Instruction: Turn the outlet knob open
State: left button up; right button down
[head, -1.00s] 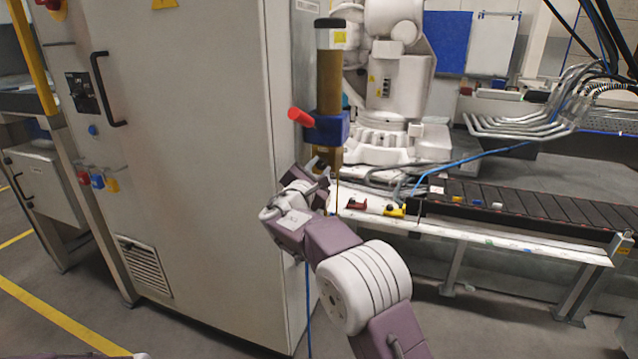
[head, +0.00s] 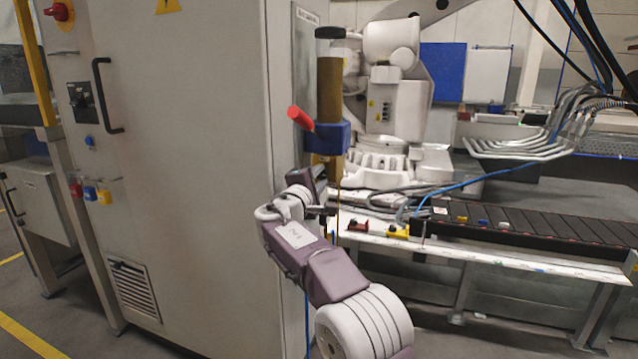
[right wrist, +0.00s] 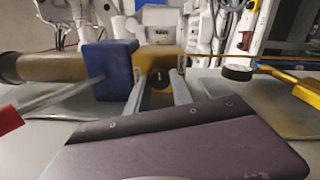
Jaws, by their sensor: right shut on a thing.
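An upright amber cylinder (head: 329,92) with a dark cap stands at the cabinet's right side. It has a blue block (head: 328,138) and a red-gripped lever (head: 300,118). My right gripper (head: 324,184) is at its lower end, below the blue block. In the right wrist view the fingers of my right gripper (right wrist: 160,90) sit either side of a small dark outlet knob (right wrist: 158,77) on a yellow-brown fitting, shut on it. The blue block (right wrist: 108,68) and the lever's red end (right wrist: 9,119) lie to the left there. My left gripper is out of view.
A tall grey cabinet (head: 190,150) stands close on the left of my right arm. A white robot arm (head: 392,110) stands behind the cylinder. A bench with a dark conveyor (head: 530,228) runs right. A round gauge (right wrist: 237,73) is right of my fingers in the wrist view.

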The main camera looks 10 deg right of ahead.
dwell(0.3)
jog(key=c, duration=1.1)
grip_release()
jog(key=shift+s+a, duration=0.1)
jog(key=shift+s+a, duration=0.25)
jog(key=shift+s, duration=0.1)
jog(key=v, duration=0.8)
